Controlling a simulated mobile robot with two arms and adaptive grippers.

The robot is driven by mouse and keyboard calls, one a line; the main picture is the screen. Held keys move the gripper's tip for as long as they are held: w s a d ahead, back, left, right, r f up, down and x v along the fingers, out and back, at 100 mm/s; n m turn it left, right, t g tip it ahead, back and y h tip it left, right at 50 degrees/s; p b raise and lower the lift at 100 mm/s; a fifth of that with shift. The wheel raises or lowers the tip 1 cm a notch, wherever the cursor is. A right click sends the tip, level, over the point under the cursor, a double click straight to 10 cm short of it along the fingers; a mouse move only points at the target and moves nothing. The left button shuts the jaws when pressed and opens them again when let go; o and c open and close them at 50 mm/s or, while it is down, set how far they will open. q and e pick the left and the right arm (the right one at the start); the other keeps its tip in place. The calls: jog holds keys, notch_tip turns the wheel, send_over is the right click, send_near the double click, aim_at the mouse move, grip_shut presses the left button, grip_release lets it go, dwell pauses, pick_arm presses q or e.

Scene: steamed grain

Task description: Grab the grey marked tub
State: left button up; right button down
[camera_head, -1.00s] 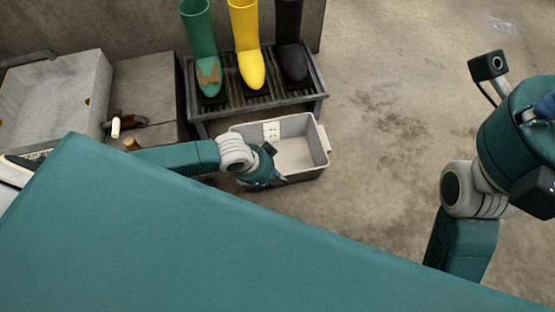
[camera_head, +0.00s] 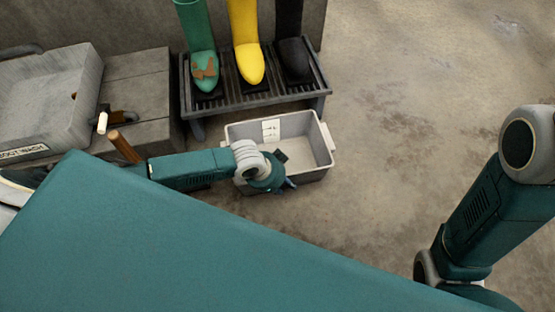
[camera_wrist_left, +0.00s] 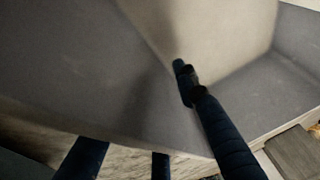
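The grey marked tub (camera_head: 318,135) is an open rectangular tub with a white label (camera_head: 270,131) on its inner far wall. It stands upright on the floor in the head view. My left gripper (camera_head: 286,182) is at the tub's near side, by the rim. In the left wrist view the fingers (camera_wrist_left: 150,120) are spread apart: one reaches over the tub's inside (camera_wrist_left: 225,50), and two show at the lower edge by the rim. It is open; contact with the wall cannot be told. My right gripper is out of view.
A dark slatted rack (camera_head: 250,92) behind the tub holds green (camera_head: 199,45), yellow (camera_head: 246,40) and black (camera_head: 291,50) boots. A grey boot wash tray (camera_head: 60,110) and a low block (camera_head: 140,85) stand left. The floor (camera_head: 420,110) right of the tub is clear.

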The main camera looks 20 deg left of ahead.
pick_arm(q)
jog(key=shift+f, duration=0.1)
grip_shut()
jog(key=shift+w+d, duration=0.1)
dwell(0.3)
